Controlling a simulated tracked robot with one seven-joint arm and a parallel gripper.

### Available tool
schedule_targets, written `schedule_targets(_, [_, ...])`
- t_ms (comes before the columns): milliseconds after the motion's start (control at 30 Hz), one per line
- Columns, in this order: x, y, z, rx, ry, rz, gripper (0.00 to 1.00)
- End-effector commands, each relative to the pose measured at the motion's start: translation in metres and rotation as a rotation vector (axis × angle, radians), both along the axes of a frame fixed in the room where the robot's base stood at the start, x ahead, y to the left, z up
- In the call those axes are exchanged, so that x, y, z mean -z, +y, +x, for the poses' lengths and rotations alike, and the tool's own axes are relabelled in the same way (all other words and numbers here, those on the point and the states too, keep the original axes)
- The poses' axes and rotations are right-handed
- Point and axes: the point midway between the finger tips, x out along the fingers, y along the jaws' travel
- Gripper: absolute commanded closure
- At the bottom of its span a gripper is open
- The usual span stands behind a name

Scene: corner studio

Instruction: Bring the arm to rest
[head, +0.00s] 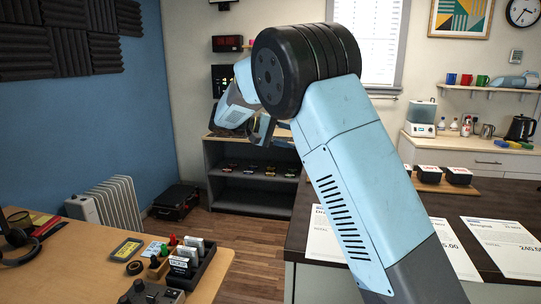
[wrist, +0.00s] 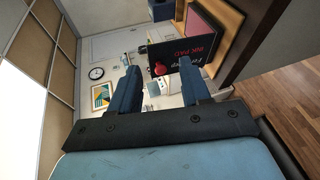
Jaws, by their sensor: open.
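My arm (head: 345,150) is raised and bent across the middle of the head view, its big black joint at the top. The forearm end points away, toward the dark shelf unit. My gripper (wrist: 158,78) shows in the wrist view with its two blue-grey fingers well apart. Nothing is held between them; only background shows in the gap.
A wooden desk (head: 95,245) with a stamp rack (head: 190,262) stands at left front. A dark counter (head: 440,208) with price sheets lies at right. Behind are the shelf unit (head: 255,187) and a white heater (head: 118,203). Some wooden floor (head: 190,228) is clear.

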Motion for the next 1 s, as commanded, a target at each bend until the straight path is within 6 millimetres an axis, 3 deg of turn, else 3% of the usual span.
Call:
schedule_targets(100, [-0.007, -0.038, -0.016, 0.018, 0.037, 0.108, 0.53])
schedule_targets(400, [-0.015, -0.109, -0.068, 0.036, 0.095, 0.372, 0.53])
schedule_targets(700, [-0.019, -0.157, -0.133, 0.027, 0.097, 0.623, 0.53])
schedule_targets(1000, [-0.017, -0.185, -0.202, -0.002, 0.046, 0.848, 0.53])
